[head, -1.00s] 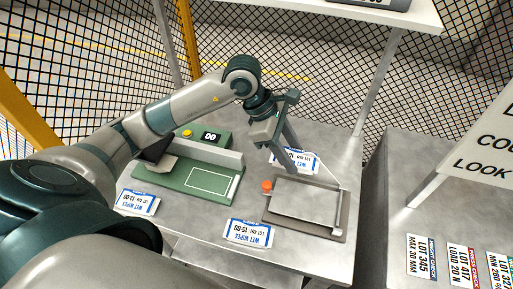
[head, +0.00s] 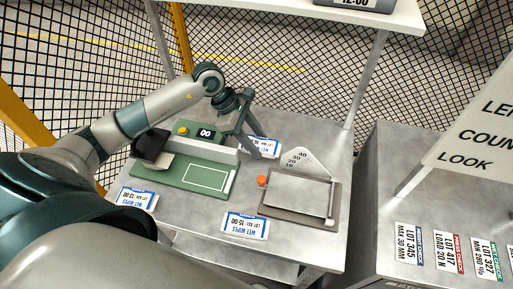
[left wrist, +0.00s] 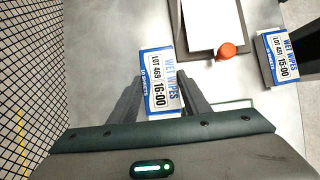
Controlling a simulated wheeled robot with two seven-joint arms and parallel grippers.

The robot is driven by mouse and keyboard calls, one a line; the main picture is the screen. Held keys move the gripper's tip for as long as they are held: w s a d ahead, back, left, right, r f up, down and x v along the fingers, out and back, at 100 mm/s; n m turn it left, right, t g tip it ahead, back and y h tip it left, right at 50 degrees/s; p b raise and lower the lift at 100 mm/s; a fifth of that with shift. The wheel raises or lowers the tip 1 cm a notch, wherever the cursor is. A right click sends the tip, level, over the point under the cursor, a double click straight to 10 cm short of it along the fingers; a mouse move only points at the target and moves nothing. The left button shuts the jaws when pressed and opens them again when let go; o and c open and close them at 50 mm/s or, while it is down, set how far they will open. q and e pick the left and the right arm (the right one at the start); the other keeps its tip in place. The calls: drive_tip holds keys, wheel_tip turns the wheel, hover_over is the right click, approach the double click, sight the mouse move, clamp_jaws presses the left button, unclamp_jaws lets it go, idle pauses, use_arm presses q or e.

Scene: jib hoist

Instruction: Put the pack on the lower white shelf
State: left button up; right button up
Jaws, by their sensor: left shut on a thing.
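My left gripper (head: 257,150) is shut on a white and blue wet wipes pack (head: 271,147) behind the green device. In the left wrist view the pack (left wrist: 160,72) sits between the two fingers and reads LOT 469, 16:00. I cannot tell how far it is above the table. Two similar packs lie on the grey table: one marked 15:00 (head: 245,225) at the front, one marked 13:00 (head: 137,198) at the left. A white shelf (head: 408,14) crosses the top of the head view; I cannot tell whether it is the lower one. My right gripper is not in view.
A green device (head: 185,172) with a 00 display and a grey plate with an orange knob (head: 262,181) stand on the table. A thin post (head: 368,70) holds the shelf. A black clock (head: 355,3) stands on it. Wire mesh (head: 300,50) lies behind.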

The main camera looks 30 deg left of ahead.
use_arm(q)
wheel_tip(320, 180, down, 3)
drive_tip(key=shift+r+p, duration=0.15)
drive_tip(key=shift+p, duration=0.65)
drive_tip(key=shift+f, duration=0.6)
drive_tip(key=shift+f, duration=0.15)
drive_tip(key=o, duration=1.1)
drive_tip(key=shift+o, duration=0.2)
